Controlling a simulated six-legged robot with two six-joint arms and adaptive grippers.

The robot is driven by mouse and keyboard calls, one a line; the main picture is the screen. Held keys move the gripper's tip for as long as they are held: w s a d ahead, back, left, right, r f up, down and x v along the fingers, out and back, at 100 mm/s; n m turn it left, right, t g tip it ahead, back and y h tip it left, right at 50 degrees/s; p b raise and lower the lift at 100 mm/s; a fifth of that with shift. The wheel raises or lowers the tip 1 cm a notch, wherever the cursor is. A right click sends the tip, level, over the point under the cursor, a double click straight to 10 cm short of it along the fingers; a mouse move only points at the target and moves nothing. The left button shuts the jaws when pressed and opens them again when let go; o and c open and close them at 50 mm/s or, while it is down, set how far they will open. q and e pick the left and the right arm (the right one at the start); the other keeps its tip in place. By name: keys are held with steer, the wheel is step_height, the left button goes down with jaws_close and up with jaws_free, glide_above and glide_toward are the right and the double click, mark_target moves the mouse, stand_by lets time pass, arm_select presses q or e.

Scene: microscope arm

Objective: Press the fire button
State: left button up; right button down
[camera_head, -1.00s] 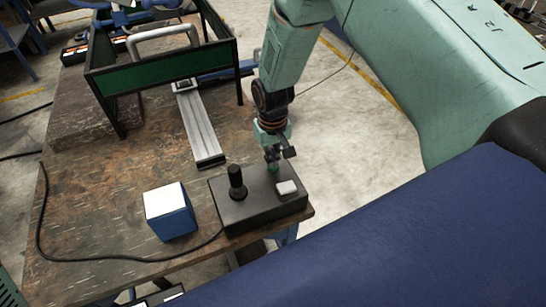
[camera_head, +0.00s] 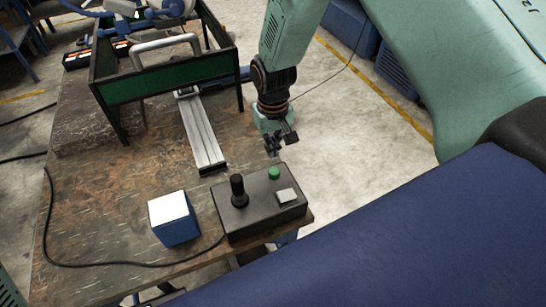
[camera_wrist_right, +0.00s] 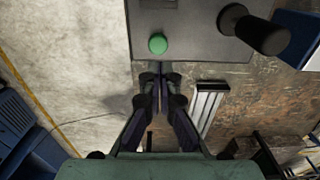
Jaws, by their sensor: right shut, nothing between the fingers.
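The control box (camera_head: 248,213) is dark grey and sits at the near right corner of the table. On its top are a green round button (camera_head: 274,172), a black joystick (camera_head: 237,189) and a pale square button (camera_head: 287,195). No label marks which is the fire button. My right gripper (camera_head: 273,148) is shut and empty, just beyond the box's far edge and apart from the green button. In the right wrist view the shut fingertips (camera_wrist_right: 160,72) point toward the green button (camera_wrist_right: 158,43) with a gap between. My left gripper is not in view.
A blue and white cube (camera_head: 173,219) stands left of the box. A metal rail (camera_head: 203,138) runs from the box toward a green-panelled frame (camera_head: 150,84). A black cable (camera_head: 110,264) curves along the table (camera_head: 110,195). Floor is open on the right.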

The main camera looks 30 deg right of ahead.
steer(key=shift+w+r, duration=0.1)
steer(key=shift+r, duration=2.85)
steer(key=shift+d, duration=0.15)
stand_by(0.6)
